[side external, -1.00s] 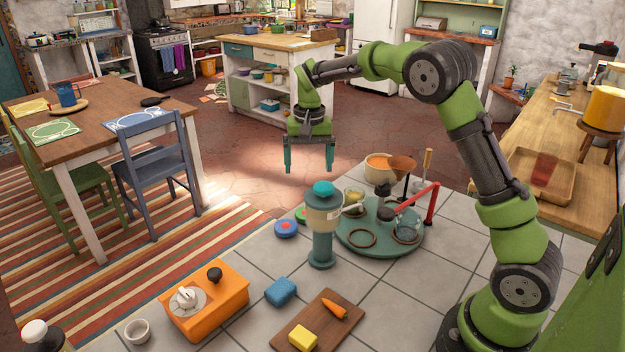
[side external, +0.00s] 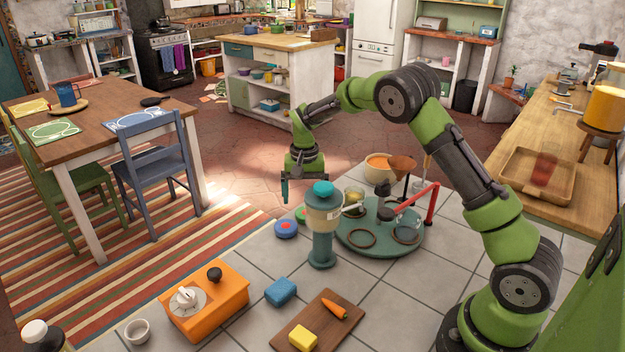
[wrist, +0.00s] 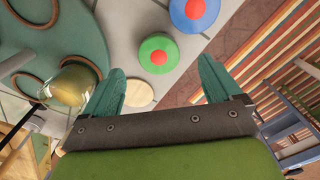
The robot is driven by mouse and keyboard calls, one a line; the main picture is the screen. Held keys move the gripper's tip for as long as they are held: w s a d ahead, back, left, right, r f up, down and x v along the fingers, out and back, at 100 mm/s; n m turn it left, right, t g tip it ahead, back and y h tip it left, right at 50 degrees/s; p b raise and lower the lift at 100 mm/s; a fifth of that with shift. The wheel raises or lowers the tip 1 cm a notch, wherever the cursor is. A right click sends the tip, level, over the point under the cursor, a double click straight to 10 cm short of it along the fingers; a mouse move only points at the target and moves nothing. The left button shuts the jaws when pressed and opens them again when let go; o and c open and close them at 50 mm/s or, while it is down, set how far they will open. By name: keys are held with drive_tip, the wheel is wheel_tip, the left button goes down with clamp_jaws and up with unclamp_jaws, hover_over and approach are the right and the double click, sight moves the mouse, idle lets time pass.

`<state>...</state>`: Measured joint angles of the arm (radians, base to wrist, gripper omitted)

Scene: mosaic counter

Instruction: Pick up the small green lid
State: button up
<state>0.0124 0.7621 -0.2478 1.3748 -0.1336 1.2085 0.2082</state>
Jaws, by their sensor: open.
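The small green lid (wrist: 150,62) is a green disc with a red centre knob, lying flat on the grey tiles. In the side external view it shows only partly (side external: 300,213), behind the teal-topped grinder. My gripper (wrist: 162,68) is open and empty, with the lid appearing between its two teal fingers in the wrist view. In the side external view my gripper (side external: 285,192) hangs above the counter's far edge, near the lid and apart from it.
A larger blue lid with a red centre (side external: 286,229) lies beside the green one. The teal-and-beige grinder (side external: 322,215) stands close by. A round teal tray (side external: 372,252) with rings and a red stand is to the right. A pale wooden disc (wrist: 139,94) lies near one finger.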

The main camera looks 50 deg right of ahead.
drive_tip(key=f, duration=0.5)
drive_tip(key=shift+d, duration=0.2)
drive_tip(key=shift+c, duration=0.4)
drive_tip(key=c, duration=1)
drive_tip(key=shift+c, duration=0.2)
